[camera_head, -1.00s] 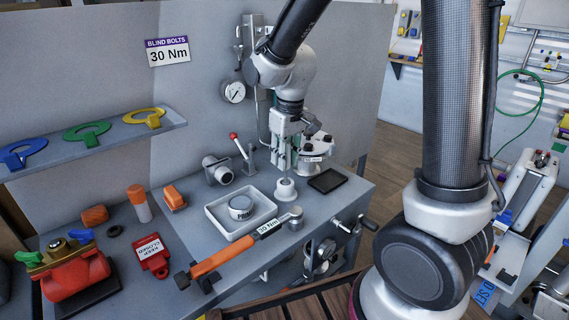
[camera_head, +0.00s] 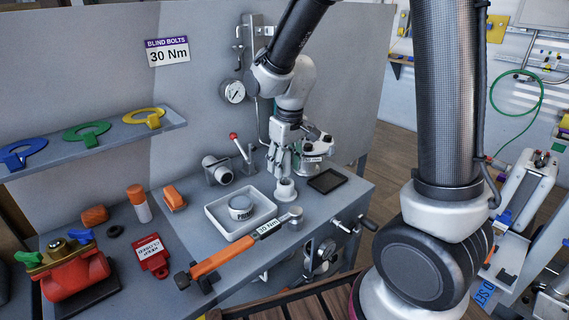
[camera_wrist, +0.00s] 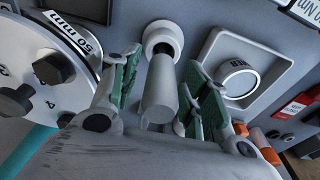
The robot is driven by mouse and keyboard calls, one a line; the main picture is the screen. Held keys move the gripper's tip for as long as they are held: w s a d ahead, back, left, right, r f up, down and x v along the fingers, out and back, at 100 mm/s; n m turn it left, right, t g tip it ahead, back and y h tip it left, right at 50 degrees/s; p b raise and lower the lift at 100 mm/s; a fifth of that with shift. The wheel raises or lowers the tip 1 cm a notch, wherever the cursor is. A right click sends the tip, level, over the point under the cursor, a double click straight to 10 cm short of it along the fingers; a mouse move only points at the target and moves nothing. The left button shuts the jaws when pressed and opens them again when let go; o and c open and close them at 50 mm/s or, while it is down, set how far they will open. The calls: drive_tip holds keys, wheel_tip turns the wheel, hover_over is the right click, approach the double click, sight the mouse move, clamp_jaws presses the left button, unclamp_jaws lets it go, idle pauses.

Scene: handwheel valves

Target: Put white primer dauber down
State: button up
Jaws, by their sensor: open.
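The white primer dauber (camera_wrist: 159,88) shows in the wrist view as a pale cylinder, with its far end at the dark opening of a white round holder (camera_wrist: 161,34). In the head view this holder (camera_head: 285,192) stands on the grey bench, right of the primer tray. My gripper (camera_head: 282,160) is just above the holder with its fingers pointing down. In the wrist view my gripper (camera_wrist: 163,68) is open, its green-padded fingers apart on both sides of the dauber. In the head view the fingers mostly hide the dauber.
A white tray (camera_head: 213,217) with a primer tin (camera_head: 241,207) is left of the holder. A black mat (camera_head: 327,181) lies to its right. An orange torque wrench (camera_head: 225,257) lies in front. A flanged fitting (camera_wrist: 45,75) is close to my gripper's left in the wrist view.

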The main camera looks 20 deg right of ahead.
drive_tip(key=r, duration=0.4)
drive_tip(key=s+r, duration=0.1)
drive_tip(key=r, duration=0.7)
drive_tip(key=shift+s+d, duration=0.2)
drive_tip(key=shift+d, duration=0.15)
drive_tip(key=s+d+r+m+t, duration=0.3)
drive_tip(key=s+d, duration=1.1)
drive_tip(key=s, duration=0.5)
drive_tip(key=shift+d+r+m+h, duration=0.25)
drive_tip(key=shift+r+m, duration=0.2)
drive_tip(key=shift+m, duration=0.25)
